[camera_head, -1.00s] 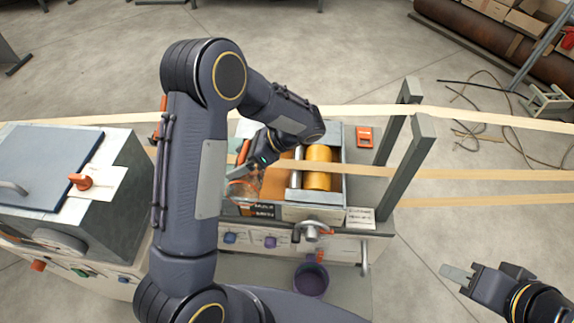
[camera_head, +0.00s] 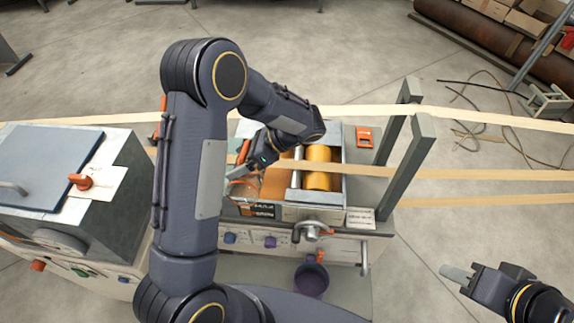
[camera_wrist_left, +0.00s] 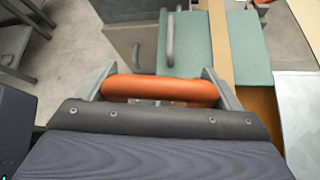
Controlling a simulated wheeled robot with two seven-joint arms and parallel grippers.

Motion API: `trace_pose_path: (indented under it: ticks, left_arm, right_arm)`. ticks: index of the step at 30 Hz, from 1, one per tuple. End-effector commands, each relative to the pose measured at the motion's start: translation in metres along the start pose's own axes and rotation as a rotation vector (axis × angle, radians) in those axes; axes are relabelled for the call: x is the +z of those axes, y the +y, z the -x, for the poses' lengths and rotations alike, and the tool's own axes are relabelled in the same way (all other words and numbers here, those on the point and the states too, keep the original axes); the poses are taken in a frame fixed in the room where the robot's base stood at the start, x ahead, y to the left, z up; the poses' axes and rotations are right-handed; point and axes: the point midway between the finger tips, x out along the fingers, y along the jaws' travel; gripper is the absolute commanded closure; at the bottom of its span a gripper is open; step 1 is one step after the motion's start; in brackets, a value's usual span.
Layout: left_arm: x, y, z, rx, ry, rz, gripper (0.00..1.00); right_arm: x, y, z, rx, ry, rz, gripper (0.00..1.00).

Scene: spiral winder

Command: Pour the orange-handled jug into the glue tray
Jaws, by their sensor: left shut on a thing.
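My left gripper (camera_head: 248,166) is shut on the orange handle of the jug; the orange handle (camera_wrist_left: 160,89) shows between its fingers in the left wrist view. The clear jug (camera_head: 243,189) is at the left end of the glue tray, partly hidden by my left arm; its tilt is hard to tell. The glue tray (camera_head: 337,208) is a grey metal box holding orange-brown glue (camera_head: 277,184) and a yellow roller (camera_head: 318,168). My right gripper (camera_head: 460,276) is at the lower right, away from the machine; its finger gap is unclear.
Pale paper strips (camera_head: 450,174) run across above the tray and through a grey upright frame (camera_head: 408,165). A machine cabinet (camera_head: 50,165) with an orange knob stands left. A purple bucket (camera_head: 311,280) sits below the front panel.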

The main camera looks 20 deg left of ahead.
Motion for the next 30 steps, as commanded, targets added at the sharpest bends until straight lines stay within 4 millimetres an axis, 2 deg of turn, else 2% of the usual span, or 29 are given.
trace_pose_path:
  ticks: [8, 15, 18, 30]
  left_arm:
    - [-0.002, 0.001, -0.001, -0.008, -0.001, 0.009, 0.62]
    - [-0.015, 0.024, -0.011, -0.144, 0.001, 0.185, 0.62]
    - [-0.016, 0.032, -0.012, -0.186, 0.000, 0.247, 0.62]
    - [-0.014, 0.038, -0.011, -0.216, 0.000, 0.292, 0.62]
  right_arm:
    - [0.001, 0.001, -0.003, 0.000, 0.000, 0.000, 0.66]
    - [0.018, 0.016, -0.036, 0.000, 0.000, 0.000, 0.66]
    - [0.022, 0.020, -0.043, 0.000, 0.000, 0.000, 0.66]
    - [0.023, 0.021, -0.046, 0.000, 0.000, 0.000, 0.66]
